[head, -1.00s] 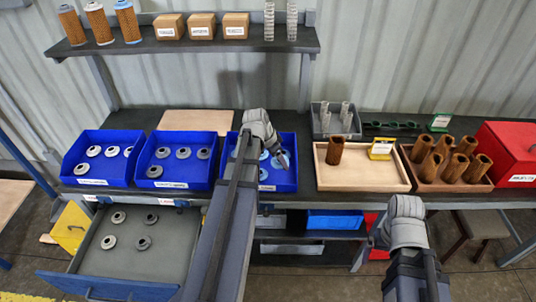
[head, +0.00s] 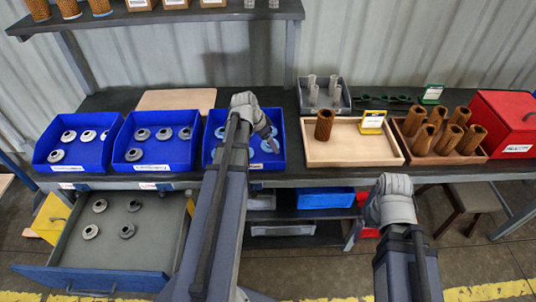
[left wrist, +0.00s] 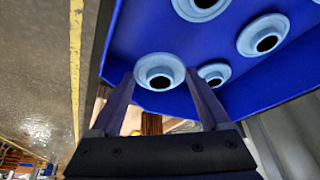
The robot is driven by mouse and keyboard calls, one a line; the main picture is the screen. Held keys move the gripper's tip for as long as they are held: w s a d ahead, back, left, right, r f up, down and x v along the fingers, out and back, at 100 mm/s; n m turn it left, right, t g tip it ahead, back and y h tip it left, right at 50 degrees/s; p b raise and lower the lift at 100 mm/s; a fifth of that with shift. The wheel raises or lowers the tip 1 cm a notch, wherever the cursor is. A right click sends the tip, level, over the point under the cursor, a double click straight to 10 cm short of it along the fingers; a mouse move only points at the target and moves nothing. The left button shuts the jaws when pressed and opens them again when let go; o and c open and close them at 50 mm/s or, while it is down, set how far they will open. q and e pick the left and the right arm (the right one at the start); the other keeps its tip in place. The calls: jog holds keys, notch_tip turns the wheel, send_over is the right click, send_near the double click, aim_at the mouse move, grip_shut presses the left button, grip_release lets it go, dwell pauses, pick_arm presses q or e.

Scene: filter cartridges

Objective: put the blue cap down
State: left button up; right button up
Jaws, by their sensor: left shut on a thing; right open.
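My left gripper (left wrist: 160,88) is shut on a pale blue cap (left wrist: 159,72), a round ring with a dark hole, held between its fingertips. In the head view the left gripper (head: 271,138) is at the right part of the third blue bin (head: 207,152), and my arm hides part of that bin. Other blue caps (left wrist: 263,36) lie in this bin, close to the held one. I cannot tell whether the held cap touches the bin floor. My right gripper (head: 385,205) is open, in front of the table edge, its fingers mostly hidden.
Two blue bins with grey caps (head: 163,133) stand to the left, above an open drawer (head: 150,240). To the right are a wooden tray (head: 350,153) with one brown cartridge (head: 324,124), a tray of several cartridges (head: 442,138) and a red box (head: 510,125).

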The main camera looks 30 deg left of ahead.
aim_at(266, 146)
pick_arm(q)
jog(key=shift+f+b, duration=1.8)
jog(key=shift+f, duration=0.1)
jog(key=shift+f, duration=0.15)
jog(key=o, duration=1.2)
jog(key=shift+c, duration=0.2)
jog(key=shift+r, duration=0.2)
jog(key=p+v, duration=1.1)
jog(key=v, duration=0.1)
